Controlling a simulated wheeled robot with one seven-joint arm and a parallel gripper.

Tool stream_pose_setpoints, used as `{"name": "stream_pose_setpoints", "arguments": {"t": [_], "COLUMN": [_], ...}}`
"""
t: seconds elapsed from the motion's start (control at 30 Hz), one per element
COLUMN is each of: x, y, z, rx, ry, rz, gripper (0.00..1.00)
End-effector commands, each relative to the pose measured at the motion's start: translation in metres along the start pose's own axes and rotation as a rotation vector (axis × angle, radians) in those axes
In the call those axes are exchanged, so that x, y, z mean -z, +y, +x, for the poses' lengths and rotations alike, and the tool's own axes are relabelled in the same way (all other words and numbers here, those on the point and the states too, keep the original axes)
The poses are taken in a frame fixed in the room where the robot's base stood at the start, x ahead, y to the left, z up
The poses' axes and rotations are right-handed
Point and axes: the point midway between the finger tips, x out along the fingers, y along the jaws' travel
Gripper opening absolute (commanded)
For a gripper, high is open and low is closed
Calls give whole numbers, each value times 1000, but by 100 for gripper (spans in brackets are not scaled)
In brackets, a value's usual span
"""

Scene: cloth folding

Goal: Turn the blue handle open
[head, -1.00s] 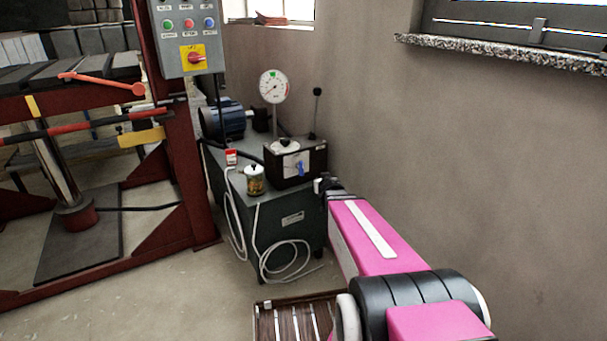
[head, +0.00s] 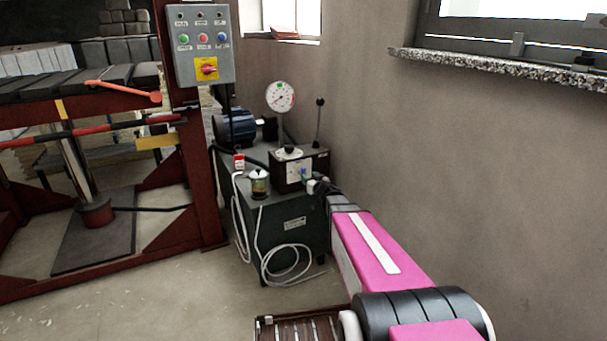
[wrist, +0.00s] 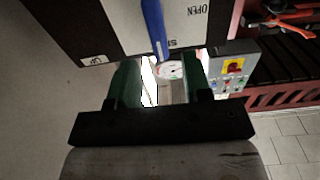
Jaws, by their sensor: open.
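The blue handle (wrist: 153,25) is on the light front plate (wrist: 120,25) of a dark box, with "OPEN" lettering beside it, upside down in the wrist view. My gripper (wrist: 161,63) is open, its two green fingers apart. The handle's free end reaches into the gap between the fingertips, with no clear contact on either finger. In the head view, my gripper (head: 311,183) is right at the front of the dark box (head: 284,174) and partly hides the handle.
The wall (head: 440,150) is close on the right. A red press frame (head: 197,180) stands left.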

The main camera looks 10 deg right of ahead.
Motion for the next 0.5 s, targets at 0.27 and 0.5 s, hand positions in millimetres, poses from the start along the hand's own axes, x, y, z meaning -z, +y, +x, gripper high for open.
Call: {"name": "stream_pose_setpoints", "arguments": {"t": [0.27, 0.5], "x": [-1, 0], "y": [1, 0], "z": [50, 59], "rx": [0, -1], "ry": [0, 0], "rz": [0, 0], "gripper": [45, 45]}}
